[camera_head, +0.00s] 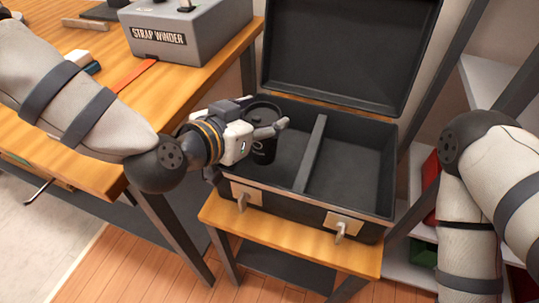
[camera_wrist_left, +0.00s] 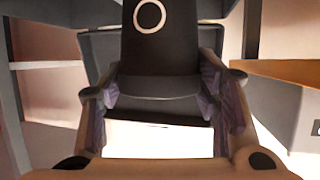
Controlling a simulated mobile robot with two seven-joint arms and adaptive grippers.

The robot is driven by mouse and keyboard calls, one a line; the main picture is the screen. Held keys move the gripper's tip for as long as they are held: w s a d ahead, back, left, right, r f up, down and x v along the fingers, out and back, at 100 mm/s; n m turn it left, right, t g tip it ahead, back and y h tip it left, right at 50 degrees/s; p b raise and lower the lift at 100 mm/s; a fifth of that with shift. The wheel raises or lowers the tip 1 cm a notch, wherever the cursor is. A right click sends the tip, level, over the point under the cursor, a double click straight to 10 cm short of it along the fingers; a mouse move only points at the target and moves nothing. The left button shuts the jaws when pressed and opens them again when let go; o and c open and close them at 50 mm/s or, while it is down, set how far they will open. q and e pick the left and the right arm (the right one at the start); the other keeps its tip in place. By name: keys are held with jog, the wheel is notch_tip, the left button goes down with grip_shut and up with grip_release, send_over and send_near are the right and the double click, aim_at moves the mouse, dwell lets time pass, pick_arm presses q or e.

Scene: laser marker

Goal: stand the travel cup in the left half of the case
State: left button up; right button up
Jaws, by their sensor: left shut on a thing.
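The black travel cup (camera_head: 263,148) is upright in my left gripper (camera_head: 268,128), whose fingers close around its sides below the lid. The cup, marked with a pale ring, fills the upper middle of the left wrist view (camera_wrist_left: 160,60) between the two fingers. The open black case (camera_head: 345,207) has a divider (camera_head: 311,153) across its middle. In the head view the cup overlaps the left half, near its left wall. I cannot tell whether its base touches the case floor. My right gripper is out of view; only its arm shows at right.
The case stands on a small wooden stand (camera_head: 300,245), its lid (camera_head: 345,50) raised at the back. A wooden workbench (camera_head: 100,185) with a grey strap winder (camera_head: 185,35) is at left. Shelves (camera_head: 490,85) stand at right. The case's right half looks empty.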

aim_at(255, 153)
pick_arm(q)
notch_tip(255, 153, down, 8)
jog(key=shift+f+b, duration=0.1)
jog(key=shift+b, duration=0.65)
jog(key=o, duration=0.7)
jog(key=shift+o, duration=0.2)
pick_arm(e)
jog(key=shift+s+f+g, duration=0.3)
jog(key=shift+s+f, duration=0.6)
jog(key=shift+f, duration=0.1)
